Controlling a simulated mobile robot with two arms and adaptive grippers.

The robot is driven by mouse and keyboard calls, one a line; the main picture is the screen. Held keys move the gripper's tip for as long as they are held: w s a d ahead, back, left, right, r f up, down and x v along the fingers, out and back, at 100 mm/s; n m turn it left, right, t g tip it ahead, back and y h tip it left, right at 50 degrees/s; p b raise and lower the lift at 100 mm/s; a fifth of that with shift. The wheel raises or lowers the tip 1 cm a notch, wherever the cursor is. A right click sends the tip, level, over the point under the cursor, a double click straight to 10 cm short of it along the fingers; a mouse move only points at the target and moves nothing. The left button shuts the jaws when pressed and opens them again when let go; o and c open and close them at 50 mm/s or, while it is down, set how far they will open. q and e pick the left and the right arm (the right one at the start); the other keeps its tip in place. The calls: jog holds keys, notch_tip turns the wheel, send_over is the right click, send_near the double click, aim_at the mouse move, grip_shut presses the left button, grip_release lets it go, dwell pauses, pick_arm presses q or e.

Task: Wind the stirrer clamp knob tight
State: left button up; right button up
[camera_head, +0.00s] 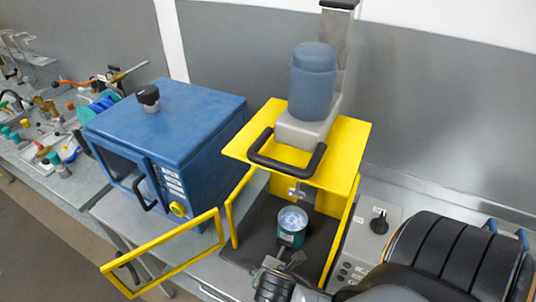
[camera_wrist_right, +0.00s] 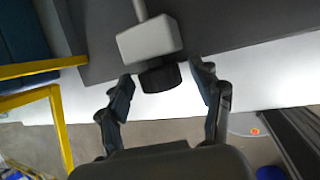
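The stirrer clamp shows in the right wrist view as a pale grey block (camera_wrist_right: 150,40) on a thin rod, with a short round black knob (camera_wrist_right: 160,78) on its near side. My right gripper (camera_wrist_right: 165,72) is open, with one finger on each side of the knob and a visible gap to both. In the head view the grey clamp block (camera_head: 271,263) is at the front of the yellow stirrer cabinet (camera_head: 355,140), and my right arm comes in from the lower right. The knob cannot be clearly told from my gripper there. My left gripper is not in view.
A teal can (camera_head: 291,228) stands inside the cabinet, under the blue motor (camera_head: 313,85). The yellow door frame (camera_head: 165,252) stands open to the left. A blue oven-like box (camera_head: 170,120) is beside it. A control panel (camera_head: 372,230) lies to the right.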

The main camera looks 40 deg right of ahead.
jog(key=shift+r, duration=0.1)
jog(key=v, duration=0.7)
jog(key=shift+s, duration=0.15)
